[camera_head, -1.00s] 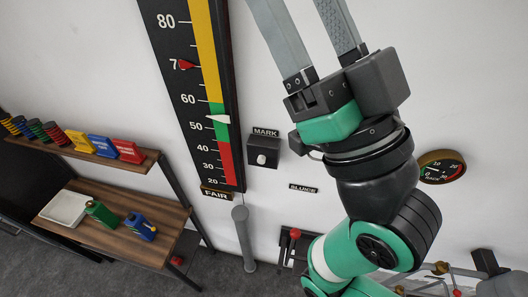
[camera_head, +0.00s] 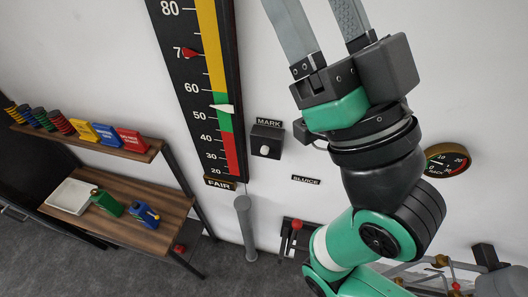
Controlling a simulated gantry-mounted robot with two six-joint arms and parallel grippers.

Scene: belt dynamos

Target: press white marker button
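The white marker button (camera_head: 264,151) sits on a small black box on the wall, under a plate reading MARK (camera_head: 269,123). Left of it hangs a tall black scale board (camera_head: 179,40) with yellow, green and red bands. A red pointer (camera_head: 191,54) is near 70 and a white pointer (camera_head: 223,108) is in the green band between 50 and 60. My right gripper (camera_head: 325,22) is above and right of the button, not touching it. Its two fingers are apart and point up; their tips are cut off by the top edge. My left gripper is out of view.
A round gauge (camera_head: 446,160) is on the wall at right. A grey post (camera_head: 246,228) stands below the scale. Wooden shelves (camera_head: 152,238) with coloured blocks are at left. Wall around the button is clear.

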